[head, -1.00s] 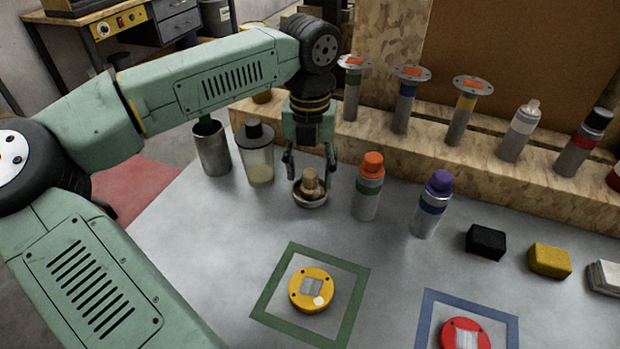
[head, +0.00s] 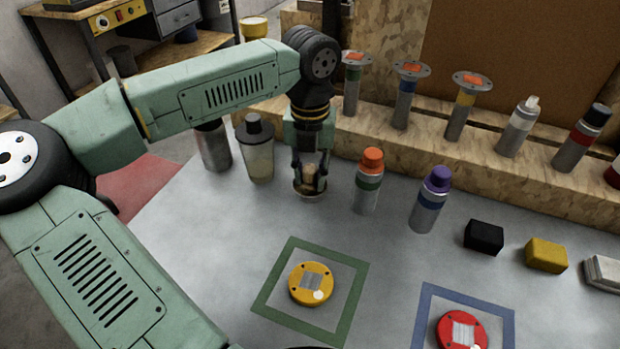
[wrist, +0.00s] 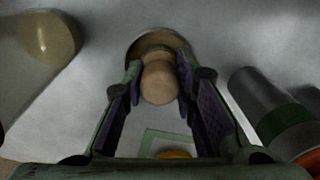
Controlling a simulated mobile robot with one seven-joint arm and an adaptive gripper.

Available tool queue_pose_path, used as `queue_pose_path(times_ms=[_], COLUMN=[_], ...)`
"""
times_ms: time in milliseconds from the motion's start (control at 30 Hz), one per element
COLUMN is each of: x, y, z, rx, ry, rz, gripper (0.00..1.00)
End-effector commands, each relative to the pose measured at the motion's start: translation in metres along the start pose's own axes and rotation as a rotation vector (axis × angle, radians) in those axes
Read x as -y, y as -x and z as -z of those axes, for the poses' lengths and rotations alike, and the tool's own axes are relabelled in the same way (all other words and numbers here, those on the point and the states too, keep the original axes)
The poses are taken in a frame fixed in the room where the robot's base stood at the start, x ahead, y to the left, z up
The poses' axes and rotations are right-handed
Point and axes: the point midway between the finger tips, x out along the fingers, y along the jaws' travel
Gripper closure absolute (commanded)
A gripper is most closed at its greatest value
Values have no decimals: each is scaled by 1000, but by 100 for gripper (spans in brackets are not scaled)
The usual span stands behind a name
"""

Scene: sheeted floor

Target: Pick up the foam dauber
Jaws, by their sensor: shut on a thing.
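An orange-capped bottle (head: 369,182) stands close right of the dish, with a purple-capped bottle (head: 431,200) beyond it. A clear bottle (head: 257,150) stands to the left. A wooden ledge (head: 375,140) with several stamps runs behind. The sheet in front holds a yellow disc (head: 311,284) inside a green square.

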Motion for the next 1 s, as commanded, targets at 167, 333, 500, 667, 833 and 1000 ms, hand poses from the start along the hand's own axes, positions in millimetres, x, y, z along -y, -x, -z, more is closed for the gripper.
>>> queue_pose_path(times_ms=[167,333,500,667,833,1000], x=[0,0,0,0,0,0], y=[0,0,12,43,76,95], z=[0,0,-1,-1,-1,0], rx=[0,0,4,5,2,0], ry=[0,0,1,2,1,0], rz=[0,0,-2,-3,-1,-1], gripper=[98,98,98,98,98,98])
